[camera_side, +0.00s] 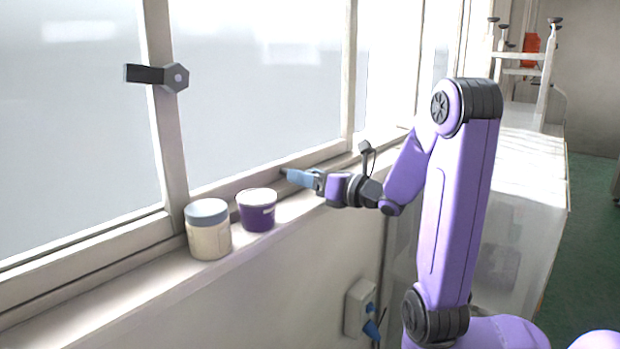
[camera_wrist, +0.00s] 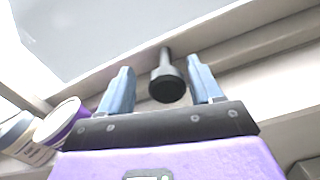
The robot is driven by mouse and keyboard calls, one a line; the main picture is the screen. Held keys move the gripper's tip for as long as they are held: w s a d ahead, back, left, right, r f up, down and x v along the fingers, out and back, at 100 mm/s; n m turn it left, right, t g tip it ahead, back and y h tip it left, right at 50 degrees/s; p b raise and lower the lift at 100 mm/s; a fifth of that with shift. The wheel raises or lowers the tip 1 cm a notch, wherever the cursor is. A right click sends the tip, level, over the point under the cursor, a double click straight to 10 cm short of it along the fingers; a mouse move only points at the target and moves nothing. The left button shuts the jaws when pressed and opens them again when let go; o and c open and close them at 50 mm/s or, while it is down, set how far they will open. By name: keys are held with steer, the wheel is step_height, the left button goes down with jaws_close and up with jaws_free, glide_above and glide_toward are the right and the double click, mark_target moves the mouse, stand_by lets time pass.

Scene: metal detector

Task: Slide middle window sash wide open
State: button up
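The middle window sash (camera_side: 262,174) has a pale frame and a large frosted pane, between a post on the left and another on the right. A black round knob (camera_wrist: 167,84) on a short stem stands out from its lower rail in the wrist view. My gripper (camera_wrist: 159,65) has blue fingers, one on each side of the knob, with a gap visible on both sides. In the side view, my gripper (camera_side: 290,175) is at the lower rail, just above the sill, and its fingers mostly hide the knob. The gripper is open.
A cream jar with a grey-blue lid (camera_side: 208,230) and a purple tub (camera_side: 257,210) stand on the sill (camera_side: 110,291), left of my gripper. A dark latch handle (camera_side: 160,76) sticks out from the left post. A socket box (camera_side: 360,306) is on the wall below.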

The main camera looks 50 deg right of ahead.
steer(key=shift+s+d+f, duration=0.1)
steer(key=shift+s, duration=0.25)
steer(key=s, duration=1.1)
steer(key=shift+s, duration=0.15)
stand_by(0.4)
stand_by(0.4)
